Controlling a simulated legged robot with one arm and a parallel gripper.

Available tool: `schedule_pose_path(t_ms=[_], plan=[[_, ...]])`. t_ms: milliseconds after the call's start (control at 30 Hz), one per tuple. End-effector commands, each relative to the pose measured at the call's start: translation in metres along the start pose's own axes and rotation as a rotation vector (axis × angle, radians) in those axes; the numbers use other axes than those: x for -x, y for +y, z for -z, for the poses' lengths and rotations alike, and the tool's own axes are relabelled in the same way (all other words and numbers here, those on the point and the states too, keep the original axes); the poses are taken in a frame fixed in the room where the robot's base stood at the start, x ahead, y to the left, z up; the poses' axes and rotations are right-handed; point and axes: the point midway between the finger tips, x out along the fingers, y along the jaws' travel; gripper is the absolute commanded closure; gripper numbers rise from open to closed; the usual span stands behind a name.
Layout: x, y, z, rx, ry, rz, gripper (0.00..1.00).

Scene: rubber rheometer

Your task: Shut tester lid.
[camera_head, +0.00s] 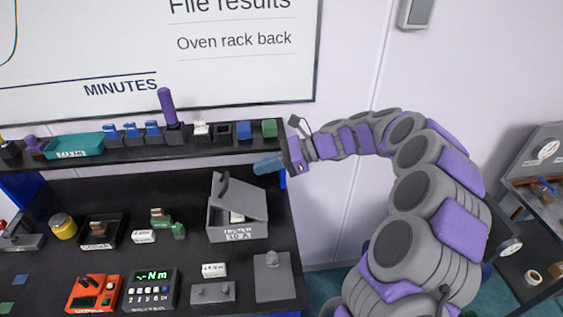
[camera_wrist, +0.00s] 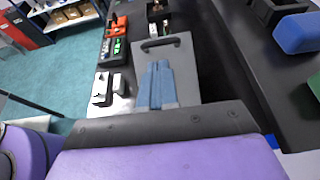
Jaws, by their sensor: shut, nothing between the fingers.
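The tester (camera_head: 238,232) is a grey box with a label on its front, standing at the right part of the black bench. Its grey lid (camera_head: 245,197) is raised at a slant, with an upright handle (camera_head: 223,182) at its left side. A small white thing (camera_head: 237,217) shows in the gap under the lid. My gripper (camera_head: 262,165) has blue fingers, shut and empty, above and behind the lid's right side, apart from it. In the wrist view the blue fingers (camera_wrist: 155,82) point at a grey panel (camera_wrist: 183,62) with a dark handle, apparently the lid.
A shelf (camera_head: 100,156) behind the bench holds a teal tray (camera_head: 75,145), several small blocks and a purple-handled tool (camera_head: 168,105). An orange device (camera_head: 94,293), a meter with green digits (camera_head: 150,290) and grey blocks (camera_head: 273,277) stand in front. Open floor lies right of the bench.

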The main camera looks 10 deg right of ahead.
Motion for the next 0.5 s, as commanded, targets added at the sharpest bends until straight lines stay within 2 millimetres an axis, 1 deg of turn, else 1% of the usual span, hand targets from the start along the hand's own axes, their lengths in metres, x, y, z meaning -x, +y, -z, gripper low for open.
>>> schedule_pose_path(t_ms=[33, 200, 367, 500], plan=[[-0.013, 0.001, 0.0, 0.001, 0.0, -0.005, 1.0], [-0.041, 0.001, 0.001, 0.002, 0.0, -0.004, 1.0], [-0.057, 0.001, 0.001, 0.002, -0.002, -0.003, 1.0], [-0.061, 0.0, 0.002, 0.001, -0.003, 0.0, 1.0]])
